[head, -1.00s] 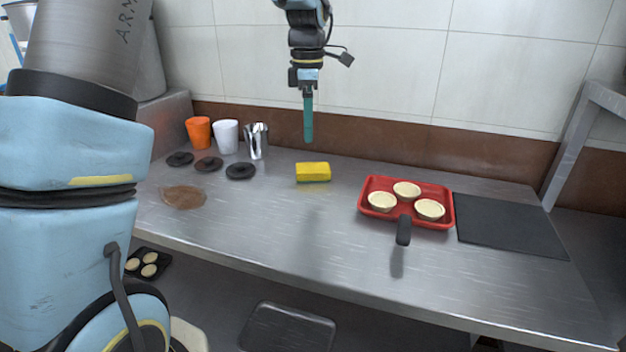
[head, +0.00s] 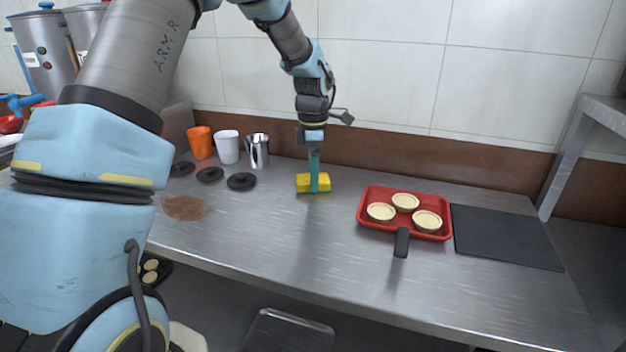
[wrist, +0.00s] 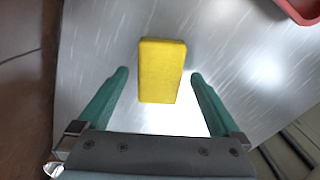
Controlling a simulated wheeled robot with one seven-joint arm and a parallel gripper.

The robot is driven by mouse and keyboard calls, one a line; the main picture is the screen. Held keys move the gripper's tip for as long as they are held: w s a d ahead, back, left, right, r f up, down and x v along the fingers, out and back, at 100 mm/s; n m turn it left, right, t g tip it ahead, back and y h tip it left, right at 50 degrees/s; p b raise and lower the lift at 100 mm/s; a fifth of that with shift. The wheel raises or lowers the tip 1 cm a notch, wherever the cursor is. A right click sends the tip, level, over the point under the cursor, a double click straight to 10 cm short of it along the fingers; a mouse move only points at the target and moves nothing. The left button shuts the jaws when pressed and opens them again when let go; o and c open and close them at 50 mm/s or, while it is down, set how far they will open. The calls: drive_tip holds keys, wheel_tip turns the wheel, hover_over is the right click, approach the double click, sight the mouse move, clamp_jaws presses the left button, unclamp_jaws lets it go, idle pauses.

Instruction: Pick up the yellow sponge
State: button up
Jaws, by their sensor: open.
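The yellow sponge (head: 304,182) lies flat on the metal counter (head: 270,225), left of the red tray. It also shows in the wrist view (wrist: 161,72), just beyond and between my fingertips. My gripper (head: 314,186) is open and points down at the sponge, with a green finger covering the sponge's middle in the head view. In the wrist view my gripper's two green fingers (wrist: 160,73) are spread wider than the sponge, with a gap on each side. I see no contact with the sponge.
A red tray (head: 436,236) with a black handle holds three pale round tart shells. A black mat (head: 505,237) lies right of it. Orange (head: 200,143), white (head: 228,147) and steel cups (head: 258,151) stand at the back left, near dark discs (head: 241,181) and a brown stain (head: 184,208).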

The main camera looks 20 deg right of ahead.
drive_tip(key=shift+f, duration=0.15)
drive_tip(key=c, duration=1.5)
wheel_tip(320, 180, up, 10)
drive_tip(key=b, duration=0.1)
drive_tip(key=shift+b, duration=0.4)
